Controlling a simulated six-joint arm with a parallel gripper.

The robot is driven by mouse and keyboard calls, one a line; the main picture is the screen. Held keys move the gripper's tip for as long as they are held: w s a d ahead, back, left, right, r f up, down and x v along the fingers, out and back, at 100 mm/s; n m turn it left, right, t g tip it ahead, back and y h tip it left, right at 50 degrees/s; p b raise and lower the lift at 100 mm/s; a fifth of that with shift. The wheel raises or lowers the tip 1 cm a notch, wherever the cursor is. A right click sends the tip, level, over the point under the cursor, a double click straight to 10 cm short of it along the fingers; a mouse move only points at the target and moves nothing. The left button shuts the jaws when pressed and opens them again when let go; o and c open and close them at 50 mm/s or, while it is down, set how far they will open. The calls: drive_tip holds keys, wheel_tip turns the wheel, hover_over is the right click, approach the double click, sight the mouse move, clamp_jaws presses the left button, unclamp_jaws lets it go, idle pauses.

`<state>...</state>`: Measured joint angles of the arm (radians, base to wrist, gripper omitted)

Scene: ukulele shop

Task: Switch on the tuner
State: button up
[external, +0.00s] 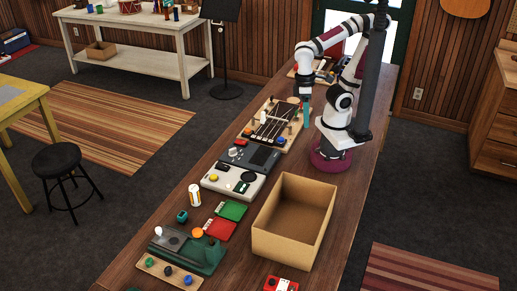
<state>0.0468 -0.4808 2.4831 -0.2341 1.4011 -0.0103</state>
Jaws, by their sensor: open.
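A grey device with a dark screen (264,157) and a white front panel with knobs and buttons lies mid-bench; it looks most like the tuner, but I cannot read any label. Its switch is too small to make out, and I cannot tell whether the screen is lit. My gripper (305,100) points down behind and to the right of the device, near the right end of a stringed wooden board (268,127). It is open and appears empty. A narrow teal thing shows just below it; I cannot tell whether they touch.
An open cardboard box (293,220) stands on the bench (228,268) to the front right. Green (231,210) and red (220,229) flat items, a white-and-yellow can (194,195) and a green fixture (200,255) lie in front of the device. A narrow bench strip beside the box is clear.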

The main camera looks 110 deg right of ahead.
drive_tip(key=shift+m+g, duration=0.3)
drive_tip(key=shift+m, duration=0.3)
drive_tip(key=w+d, duration=0.2)
drive_tip(key=w, duration=0.1)
drive_tip(key=w+d+r, duration=0.1)
drive_tip(key=w, duration=0.2)
drive_tip(key=w+d+r, duration=0.1)
drive_tip(key=w+d, duration=0.1)
drive_tip(key=w, duration=0.1)
drive_tip(key=shift+d, duration=0.35)
drive_tip(key=c, duration=0.5)
drive_tip(key=shift+m+g, duration=0.3)
drive_tip(key=w+d, duration=0.4)
drive_tip(key=shift+w+d+f, duration=0.2)
drive_tip(key=shift+d+f, duration=0.2)
clamp_jaws()
hover_over(244, 142)
drive_tip(key=w+a, duration=0.2)
drive_tip(key=x, duration=0.3)
drive_tip(key=w+d+f+m, duration=0.1)
drive_tip(key=d+f, duration=0.2)
drive_tip(key=d, duration=0.3)
drive_tip(key=shift+w+g, duration=0.3)
drive_tip(key=shift+w, duration=0.05)
drive_tip(key=shift+f, duration=0.1)
drive_tip(key=x, duration=1.4)
drive_tip(key=shift+a, duration=0.4)
